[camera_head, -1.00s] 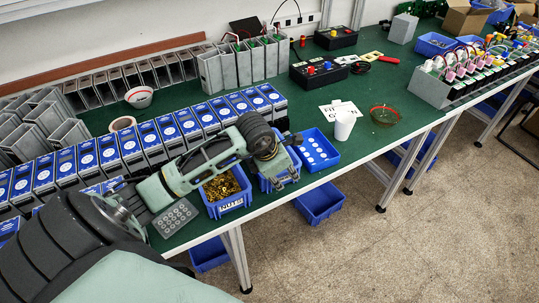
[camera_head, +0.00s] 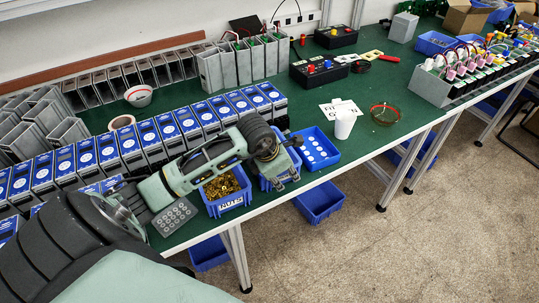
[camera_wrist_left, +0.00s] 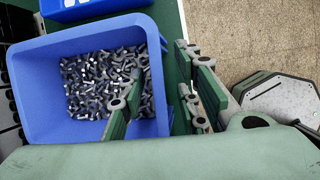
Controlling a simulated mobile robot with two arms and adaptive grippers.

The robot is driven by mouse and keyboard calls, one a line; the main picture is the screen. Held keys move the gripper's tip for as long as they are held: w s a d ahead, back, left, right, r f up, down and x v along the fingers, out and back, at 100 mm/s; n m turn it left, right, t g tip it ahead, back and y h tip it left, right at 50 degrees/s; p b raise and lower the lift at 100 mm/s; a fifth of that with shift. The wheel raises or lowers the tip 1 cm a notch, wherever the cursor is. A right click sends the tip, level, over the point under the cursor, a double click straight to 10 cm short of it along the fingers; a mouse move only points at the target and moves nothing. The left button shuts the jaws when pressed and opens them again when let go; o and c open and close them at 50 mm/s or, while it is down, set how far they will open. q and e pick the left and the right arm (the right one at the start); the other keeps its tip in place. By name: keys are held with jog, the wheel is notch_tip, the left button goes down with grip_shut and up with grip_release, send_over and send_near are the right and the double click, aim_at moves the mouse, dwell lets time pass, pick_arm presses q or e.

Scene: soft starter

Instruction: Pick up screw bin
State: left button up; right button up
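The screw bin (camera_wrist_left: 38,95) is a blue open bin filled with grey metal screws (camera_wrist_left: 100,80) in the left wrist view. In the head view the screw bin (camera_head: 265,184) stands at the table's front edge, largely hidden by my left gripper (camera_head: 287,160). In the left wrist view my left gripper (camera_wrist_left: 160,100) is open, with one finger over the screws and the other outside the bin's right wall. The wall lies between the fingers, with visible gaps. My right gripper is not in view.
A blue bin with brass parts (camera_head: 222,188) stands left of the screw bin, and a blue bin with white round parts (camera_head: 316,150) right of it. A white cup (camera_head: 344,125) stands further right. Rows of blue-topped devices (camera_head: 150,137) fill the table behind.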

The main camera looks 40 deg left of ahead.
pick_arm(q)
grip_shut()
dwell(0.3)
jog(key=shift+r, duration=0.1)
